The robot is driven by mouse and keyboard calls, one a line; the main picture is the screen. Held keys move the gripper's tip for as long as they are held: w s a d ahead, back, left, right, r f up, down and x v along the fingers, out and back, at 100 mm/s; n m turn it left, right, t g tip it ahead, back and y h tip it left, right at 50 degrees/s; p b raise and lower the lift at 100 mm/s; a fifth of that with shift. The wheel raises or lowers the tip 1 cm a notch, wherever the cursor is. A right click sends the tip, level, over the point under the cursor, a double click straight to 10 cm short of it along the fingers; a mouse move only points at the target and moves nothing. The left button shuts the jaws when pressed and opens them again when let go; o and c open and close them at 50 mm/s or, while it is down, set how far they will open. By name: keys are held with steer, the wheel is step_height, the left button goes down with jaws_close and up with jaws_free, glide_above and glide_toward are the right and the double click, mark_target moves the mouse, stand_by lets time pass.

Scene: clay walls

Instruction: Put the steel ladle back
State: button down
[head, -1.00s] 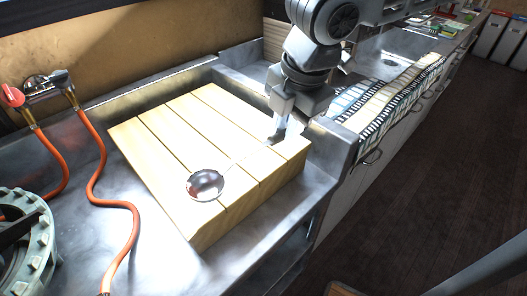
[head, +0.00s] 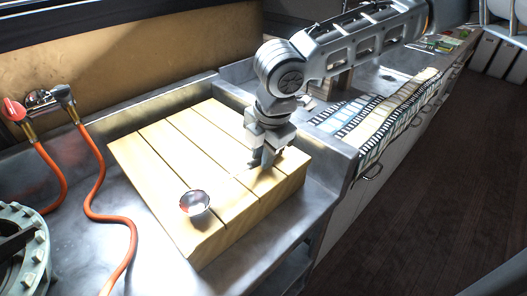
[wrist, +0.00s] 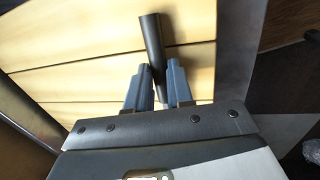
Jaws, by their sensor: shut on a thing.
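The steel ladle's round bowl (head: 195,204) shows in the head view over the near part of the slatted wooden block (head: 165,155). I cannot tell whether the bowl touches the wood. The thin shaft is hard to make out in the head view. In the wrist view the ladle's dark handle (wrist: 151,38) passes between the two fingers of my gripper (wrist: 158,72) and sticks out beyond them. My gripper (head: 262,160) is shut on this handle, low over the right part of the block, and its fingers partly hide the handle.
The block sits in a grey metal basin with a raised rim (head: 332,160). A red hose (head: 93,190) and taps (head: 48,100) are at the left, with a round green-grey object (head: 22,250) at lower left. A patterned cloth (head: 400,110) lies on the counter to the right.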

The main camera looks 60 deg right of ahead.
steer(key=c, duration=1)
jaws_free()
